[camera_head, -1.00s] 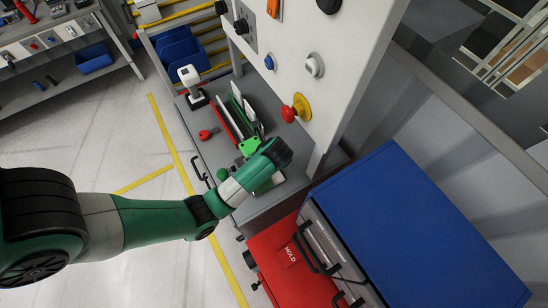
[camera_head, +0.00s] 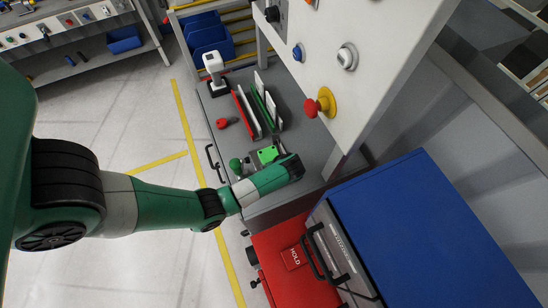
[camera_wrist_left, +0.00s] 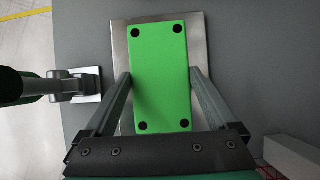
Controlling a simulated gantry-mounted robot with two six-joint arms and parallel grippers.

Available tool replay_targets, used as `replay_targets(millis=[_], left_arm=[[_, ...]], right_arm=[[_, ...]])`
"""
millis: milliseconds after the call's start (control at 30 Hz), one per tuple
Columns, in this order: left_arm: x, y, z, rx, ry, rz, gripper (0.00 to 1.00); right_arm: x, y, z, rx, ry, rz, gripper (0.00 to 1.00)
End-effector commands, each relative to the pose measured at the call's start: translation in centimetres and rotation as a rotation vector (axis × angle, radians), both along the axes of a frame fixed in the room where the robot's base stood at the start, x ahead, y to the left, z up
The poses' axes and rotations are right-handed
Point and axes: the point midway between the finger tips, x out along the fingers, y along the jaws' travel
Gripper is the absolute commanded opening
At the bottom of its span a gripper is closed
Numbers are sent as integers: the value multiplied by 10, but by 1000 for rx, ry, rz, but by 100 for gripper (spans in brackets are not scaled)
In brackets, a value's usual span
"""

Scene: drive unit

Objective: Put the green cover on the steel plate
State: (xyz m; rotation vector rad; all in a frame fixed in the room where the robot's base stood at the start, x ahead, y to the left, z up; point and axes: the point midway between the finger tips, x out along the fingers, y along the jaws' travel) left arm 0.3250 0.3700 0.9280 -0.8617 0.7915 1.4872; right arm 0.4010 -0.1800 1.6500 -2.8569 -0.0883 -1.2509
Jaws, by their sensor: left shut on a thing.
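The green cover (camera_wrist_left: 159,78) is a flat bright green rectangle with a black dot near each corner. In the left wrist view it lies between the fingers of my left gripper (camera_wrist_left: 160,80), which is shut on it. The steel plate (camera_wrist_left: 120,45) shows below the cover, reaching past it on both sides. I cannot tell whether the cover touches the plate. In the head view the green cover (camera_head: 268,154) shows just beyond my left gripper (camera_head: 268,161), partly hidden by the wrist. My right gripper is not in view.
A green-knobbed lever (camera_head: 236,165) stands left of the plate. A red object (camera_head: 223,123), a rack of upright red, white and green panels (camera_head: 258,108) and a white-headed device (camera_head: 213,68) are on the grey bench. A panel with a red button (camera_head: 318,104) rises to the right.

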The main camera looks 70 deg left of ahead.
Motion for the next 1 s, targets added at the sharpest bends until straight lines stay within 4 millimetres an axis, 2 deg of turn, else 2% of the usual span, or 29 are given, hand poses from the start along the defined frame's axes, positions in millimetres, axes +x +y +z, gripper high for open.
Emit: replay_targets(millis=[233, 267, 300, 533, 667, 1000], left_arm=[[0, 0, -1, 0, -1, 0, 13], [0, 0, -1, 0, 0, 0, 94], [0, 0, -1, 0, -1, 0, 100], [0, 0, 0, 0, -1, 0, 100], [1, -4, 10, 0, -2, -1, 100], [5, -42, 77, 0, -4, -3, 100]], right_arm=[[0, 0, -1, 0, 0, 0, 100], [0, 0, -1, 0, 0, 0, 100], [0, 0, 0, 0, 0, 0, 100], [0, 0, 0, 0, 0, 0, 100], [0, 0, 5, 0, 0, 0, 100], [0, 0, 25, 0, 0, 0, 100]])
